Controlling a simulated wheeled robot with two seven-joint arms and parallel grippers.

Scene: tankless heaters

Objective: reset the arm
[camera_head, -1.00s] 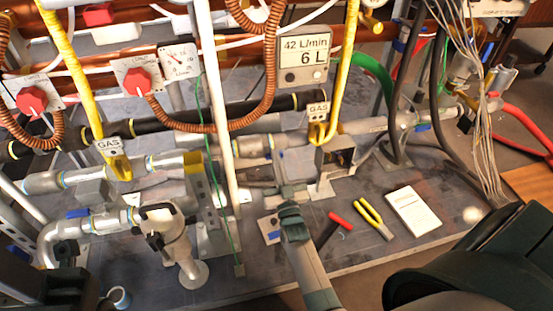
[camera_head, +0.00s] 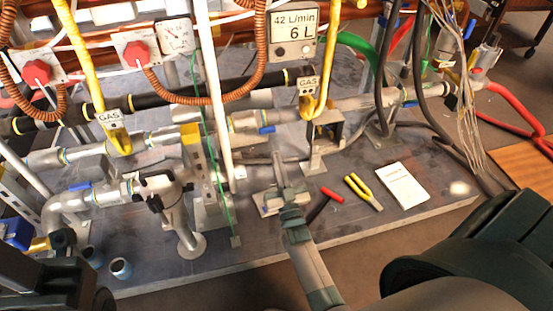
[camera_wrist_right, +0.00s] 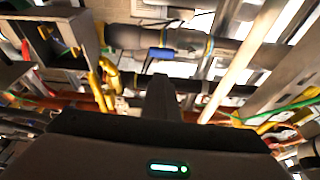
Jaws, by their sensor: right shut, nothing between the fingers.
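My right arm comes in from the lower right of the head view. Its slim grey forearm leads to my right gripper (camera_head: 277,158), which is shut and empty and points up toward the pipes. It is above the bench, left of a red-handled tool and in front of a pipe with a blue valve handle (camera_head: 267,130). In the right wrist view the shut fingers (camera_wrist_right: 160,90) show in the centre, with the blue handle (camera_wrist_right: 160,53) beyond the tips. My left gripper cannot be made out; only dark parts show at the lower left.
A white pole (camera_head: 214,90) and yellow gas pipes (camera_head: 318,100) stand close beyond the right gripper. A red-handled tool (camera_head: 332,195), yellow pliers (camera_head: 361,190) and a white notepad (camera_head: 402,186) lie on the bench (camera_head: 340,218). A silver valve (camera_head: 170,205) stands left. Cables hang at right.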

